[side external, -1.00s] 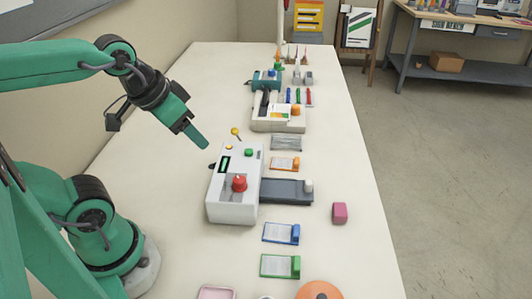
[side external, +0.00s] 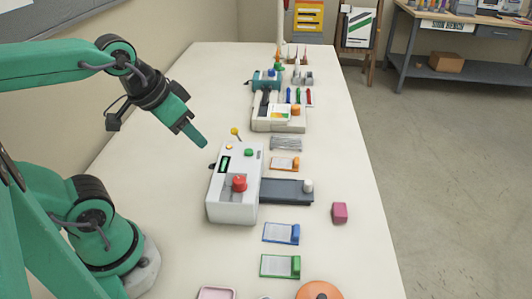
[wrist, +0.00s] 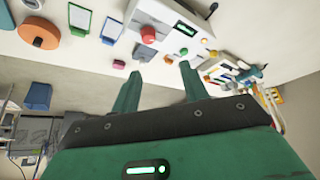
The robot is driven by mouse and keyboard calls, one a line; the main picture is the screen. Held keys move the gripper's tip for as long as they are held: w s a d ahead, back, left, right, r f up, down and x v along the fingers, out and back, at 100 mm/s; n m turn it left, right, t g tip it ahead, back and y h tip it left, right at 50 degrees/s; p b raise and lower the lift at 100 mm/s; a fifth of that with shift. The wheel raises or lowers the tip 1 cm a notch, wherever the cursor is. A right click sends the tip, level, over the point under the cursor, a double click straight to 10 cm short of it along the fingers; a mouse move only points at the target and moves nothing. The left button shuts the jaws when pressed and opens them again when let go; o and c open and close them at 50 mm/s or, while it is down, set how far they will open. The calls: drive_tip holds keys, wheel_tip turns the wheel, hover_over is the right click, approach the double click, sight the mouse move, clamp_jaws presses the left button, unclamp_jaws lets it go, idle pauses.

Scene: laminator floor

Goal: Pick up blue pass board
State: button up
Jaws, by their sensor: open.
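The blue pass board (side external: 281,233) lies flat on the white table, just in front of the laminator's grey tray. It has a pale face, a blue border and a blue block at its right end. It also shows in the wrist view (wrist: 111,28), at the upper left. My gripper (side external: 196,142) hangs in the air above the table, up and left of the white laminator (side external: 232,190), well away from the board. In the wrist view my gripper (wrist: 158,78) has its two green fingers apart, with nothing between them.
A green board (side external: 279,266) lies in front of the blue one, and an orange board (side external: 285,163) lies behind the grey tray (side external: 285,191). A pink block (side external: 340,213) sits to the right. An orange round thing (side external: 318,290) is at the front edge. The table's right side is mostly clear.

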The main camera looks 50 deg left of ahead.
drive_tip(key=shift+w, duration=0.15)
drive_tip(key=n+g, duration=0.5)
drive_tip(key=n, duration=0.3)
hover_over(297, 230)
drive_tip(key=f, duration=1.5)
drive_tip(key=shift+a+f, duration=0.2)
drive_tip(key=shift+a, duration=0.15)
drive_tip(key=shift+w+d+f+g, duration=0.1)
drive_tip(key=shift+d+f+g, duration=0.25)
drive_tip(key=shift+f, duration=4)
clamp_jaws()
